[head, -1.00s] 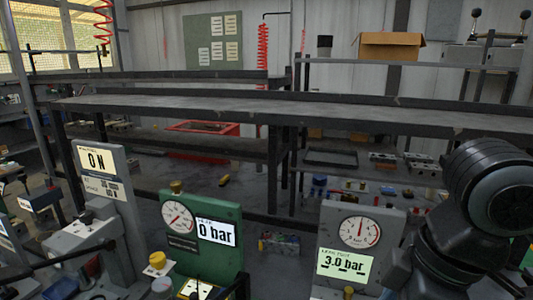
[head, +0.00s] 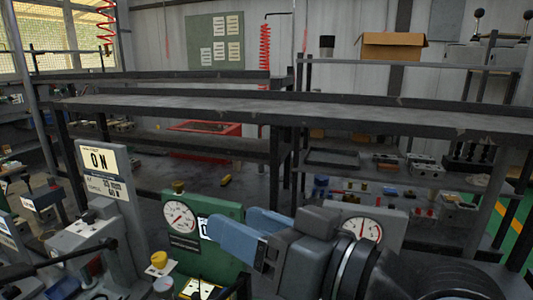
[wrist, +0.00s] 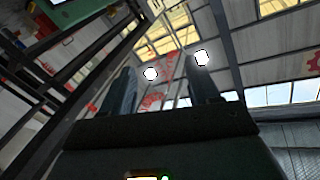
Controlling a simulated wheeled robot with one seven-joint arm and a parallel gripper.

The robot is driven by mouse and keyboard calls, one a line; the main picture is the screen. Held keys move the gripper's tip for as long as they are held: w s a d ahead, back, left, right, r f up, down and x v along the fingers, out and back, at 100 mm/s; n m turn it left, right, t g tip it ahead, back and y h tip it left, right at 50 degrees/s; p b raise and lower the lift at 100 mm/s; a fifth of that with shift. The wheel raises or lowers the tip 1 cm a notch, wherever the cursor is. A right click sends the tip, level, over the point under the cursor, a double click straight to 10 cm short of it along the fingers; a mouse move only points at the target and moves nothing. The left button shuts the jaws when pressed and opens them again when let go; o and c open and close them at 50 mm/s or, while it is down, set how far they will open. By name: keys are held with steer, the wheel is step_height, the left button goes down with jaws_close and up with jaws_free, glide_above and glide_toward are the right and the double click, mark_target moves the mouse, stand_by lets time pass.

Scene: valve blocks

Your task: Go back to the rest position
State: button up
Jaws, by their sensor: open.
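My gripper (head: 245,229) is in the lower middle of the head view, with blue fingers pointing left. It is open and nothing shows between the fingers. It stands in front of the green gauge block (head: 180,237) and hides part of that block's display. My arm hides the lower part of the grey gauge block (head: 390,225), including its display. In the wrist view the two dark fingers (wrist: 165,92) stand apart against the ceiling and windows.
A long dark shelf (head: 300,110) crosses behind, with a red tray (head: 205,128) and a cardboard box (head: 392,46) farther back.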

steer(key=s+d+f+m+t+h, duration=0.3)
steer(key=s+d+f+m+h, duration=0.25)
steer(key=f, duration=0.25)
steer(key=s+d+f+m+t+h, duration=0.3)
steer(key=s+d+f+m+h, duration=0.25)
steer(key=f, duration=0.25)
steer(key=s+d+f+n+g+h, duration=0.1)
steer(key=s+d+f+n, duration=0.1)
steer(key=s+d, duration=0.35)
steer(key=s+d+f+n+h, duration=0.1)
steer(key=s+d, duration=0.2)
steer(key=s, duration=0.6)
steer(key=s+d+f+n+g+h, duration=0.1)
steer(key=s+d+f+n, duration=0.1)
steer(key=s+d, duration=0.35)
step_height(320, 180, down, 10)
steer(key=s+a+b, duration=0.1)
steer(key=b, duration=0.9)
steer(key=shift+s+a+r+m, duration=0.15)
steer(key=shift+s+a+m, duration=0.1)
steer(key=shift+m, duration=0.05)
stand_by(0.4)
